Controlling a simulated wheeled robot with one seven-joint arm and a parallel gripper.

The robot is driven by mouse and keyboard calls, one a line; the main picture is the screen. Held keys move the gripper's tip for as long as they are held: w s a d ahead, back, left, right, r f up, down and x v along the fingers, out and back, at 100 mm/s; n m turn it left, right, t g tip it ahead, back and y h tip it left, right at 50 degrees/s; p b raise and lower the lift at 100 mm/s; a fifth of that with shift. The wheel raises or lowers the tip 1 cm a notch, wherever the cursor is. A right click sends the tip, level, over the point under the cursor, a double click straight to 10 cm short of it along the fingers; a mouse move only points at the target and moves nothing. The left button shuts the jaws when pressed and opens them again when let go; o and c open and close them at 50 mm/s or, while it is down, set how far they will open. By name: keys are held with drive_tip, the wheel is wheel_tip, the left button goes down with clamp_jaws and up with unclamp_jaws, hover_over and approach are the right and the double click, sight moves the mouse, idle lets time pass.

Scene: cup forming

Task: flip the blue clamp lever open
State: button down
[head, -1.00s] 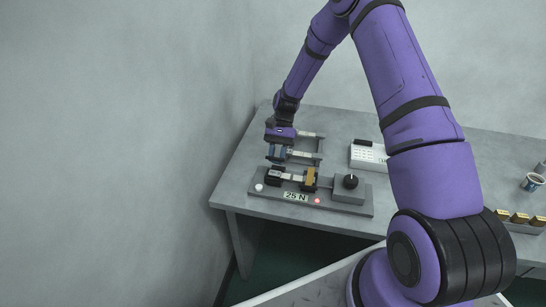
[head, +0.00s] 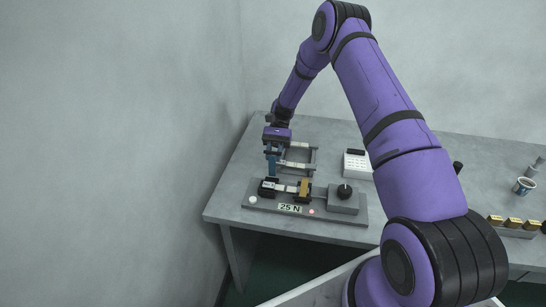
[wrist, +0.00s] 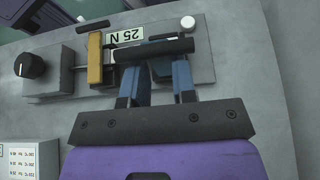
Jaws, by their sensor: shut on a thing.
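The clamp fixture (head: 330,213) is a grey plate near the table's front left, with a "25 N" label. My gripper (head: 271,172) points down at the fixture's left end, above a black block.
An ochre block (head: 304,188) stands beside the black bar. A grey box with a black knob (head: 344,190) is at the fixture's right. A frame of grey bars (head: 312,160) is behind. A white printed box (head: 357,165) stands farther right. A wall closes the left.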

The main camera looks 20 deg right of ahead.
drive_tip(key=shift+w+d+f, duration=0.15)
drive_tip(key=shift+w+f, duration=0.05)
drive_tip(key=shift+f, duration=0.2)
drive_tip(key=shift+d+f, duration=0.1)
drive_tip(key=shift+f, duration=0.05)
idle(1.9)
drive_tip(key=shift+c, duration=0.7)
unclamp_jaws()
drive_tip(key=shift+r, duration=0.2)
drive_tip(key=v, duration=1)
drive_tip(key=shift+w+d, duration=0.25)
drive_tip(key=shift+w, duration=0.1)
